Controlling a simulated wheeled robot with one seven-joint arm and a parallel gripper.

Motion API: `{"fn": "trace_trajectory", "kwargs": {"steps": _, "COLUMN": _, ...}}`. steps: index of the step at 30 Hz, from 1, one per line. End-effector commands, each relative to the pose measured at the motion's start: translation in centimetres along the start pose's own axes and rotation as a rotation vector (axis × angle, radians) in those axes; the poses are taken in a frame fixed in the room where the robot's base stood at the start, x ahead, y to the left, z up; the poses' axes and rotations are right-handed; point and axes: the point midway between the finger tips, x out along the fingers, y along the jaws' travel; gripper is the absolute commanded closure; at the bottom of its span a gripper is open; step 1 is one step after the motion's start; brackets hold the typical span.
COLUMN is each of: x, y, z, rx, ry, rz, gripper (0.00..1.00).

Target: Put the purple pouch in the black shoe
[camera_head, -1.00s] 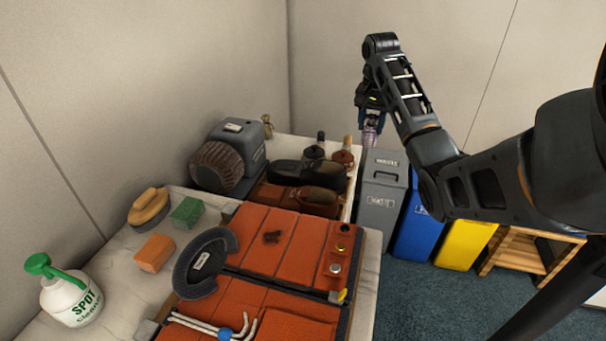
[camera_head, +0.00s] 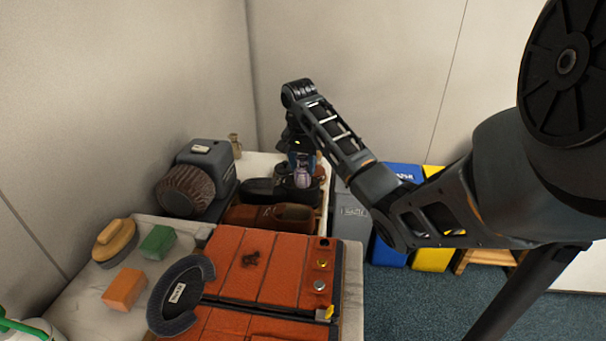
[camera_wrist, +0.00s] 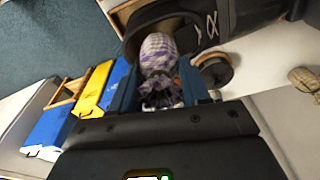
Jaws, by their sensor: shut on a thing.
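My gripper (camera_head: 301,158) is shut on the purple pouch (camera_head: 302,177), a purple-and-white checked bag hanging from the fingertips. In the wrist view the pouch (camera_wrist: 159,52) sits between the two blue fingers (camera_wrist: 160,88). The black shoe (camera_head: 260,188) lies on the far part of the table, partly hidden by my gripper and the pouch. In the wrist view the black shoe (camera_wrist: 248,18) shows its pale laces, and its dark opening lies behind the pouch. The pouch appears over the opening; whether it touches the shoe I cannot tell.
A brown shoe (camera_head: 270,217) lies in front of the black one. A grey machine with a brush roller (camera_head: 186,190) stands to the left. A small tan pouch (camera_head: 235,145) sits at the back, also in the wrist view (camera_wrist: 306,80). Bins (camera_head: 352,218) stand right of the table.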

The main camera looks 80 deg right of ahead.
Motion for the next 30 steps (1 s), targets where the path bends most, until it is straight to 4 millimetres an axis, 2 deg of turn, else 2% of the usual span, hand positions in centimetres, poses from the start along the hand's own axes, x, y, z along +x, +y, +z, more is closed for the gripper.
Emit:
{"fn": "trace_trajectory", "kwargs": {"steps": 3, "x": 1.8, "y": 0.2, "z": 0.3, "rx": 0.001, "ry": -0.003, "rz": 0.005, "gripper": 0.89}}
{"fn": "trace_trajectory", "kwargs": {"steps": 7, "x": 3.2, "y": 0.1, "z": 0.4, "rx": 0.001, "ry": -0.002, "rz": 0.003, "gripper": 0.89}}
{"fn": "trace_trajectory", "kwargs": {"steps": 23, "x": 4.1, "y": 0.1, "z": 0.6, "rx": -0.001, "ry": -0.002, "rz": 0.002, "gripper": 0.89}}
{"fn": "trace_trajectory", "kwargs": {"steps": 24, "x": 4.2, "y": 0.1, "z": 0.6, "rx": -0.001, "ry": -0.002, "rz": 0.002, "gripper": 0.53}}
{"fn": "trace_trajectory", "kwargs": {"steps": 27, "x": 4.1, "y": 0.1, "z": 0.5, "rx": -0.001, "ry": -0.001, "rz": 0.002, "gripper": 0.44}}
{"fn": "trace_trajectory", "kwargs": {"steps": 30, "x": 4.1, "y": 0.1, "z": 0.5, "rx": -0.001, "ry": -0.001, "rz": 0.002, "gripper": 0.43}}
